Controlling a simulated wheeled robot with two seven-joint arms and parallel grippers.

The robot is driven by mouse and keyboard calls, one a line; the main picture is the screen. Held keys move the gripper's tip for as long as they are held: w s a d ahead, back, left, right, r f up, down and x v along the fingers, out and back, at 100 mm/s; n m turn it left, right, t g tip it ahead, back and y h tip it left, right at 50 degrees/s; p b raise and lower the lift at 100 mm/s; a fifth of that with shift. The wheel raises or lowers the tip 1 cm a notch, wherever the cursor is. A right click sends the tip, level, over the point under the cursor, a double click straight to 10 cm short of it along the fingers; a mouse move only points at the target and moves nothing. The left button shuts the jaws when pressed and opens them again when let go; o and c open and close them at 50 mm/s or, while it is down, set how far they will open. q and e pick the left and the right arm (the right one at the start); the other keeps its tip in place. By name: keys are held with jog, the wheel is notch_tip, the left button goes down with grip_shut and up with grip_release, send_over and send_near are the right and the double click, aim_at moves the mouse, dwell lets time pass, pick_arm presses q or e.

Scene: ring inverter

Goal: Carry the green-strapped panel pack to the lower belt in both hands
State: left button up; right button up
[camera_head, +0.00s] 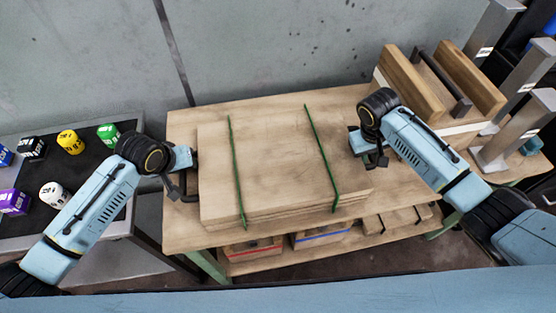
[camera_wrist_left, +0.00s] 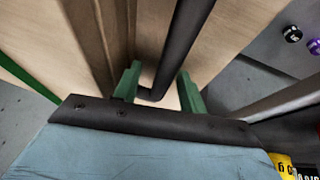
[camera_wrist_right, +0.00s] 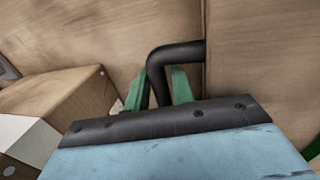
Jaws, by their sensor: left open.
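The panel pack (camera_head: 285,165) is a flat stack of pale wooden panels with two green straps, lying on a wooden table (camera_head: 185,235). It has a dark bar handle at each side. My left gripper (camera_head: 180,185) is at the pack's left side. In the left wrist view its green fingers (camera_wrist_left: 158,88) are open on either side of the left handle (camera_wrist_left: 182,45). My right gripper (camera_head: 372,150) is at the right side. In the right wrist view its green fingers (camera_wrist_right: 160,88) are close against the right handle (camera_wrist_right: 175,55). I cannot tell which surface is the lower belt.
A dark-topped stand (camera_head: 85,175) at the left bears several coloured printed blocks. A wooden holder (camera_head: 435,85) and grey metal posts (camera_head: 515,130) stand at the right. Wooden boxes (camera_head: 250,250) sit on the shelf below. A grey wall (camera_head: 270,50) is behind.

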pick_arm(q)
jog(key=shift+c, duration=0.3)
pick_arm(e)
jog(key=shift+c, duration=0.4)
pick_arm(q)
jog(key=c, duration=0.5)
pick_arm(e)
grip_shut()
pick_arm(q)
grip_shut()
jog(key=shift+w+r, duration=0.25)
pick_arm(e)
jog(key=shift+w+r, duration=0.25)
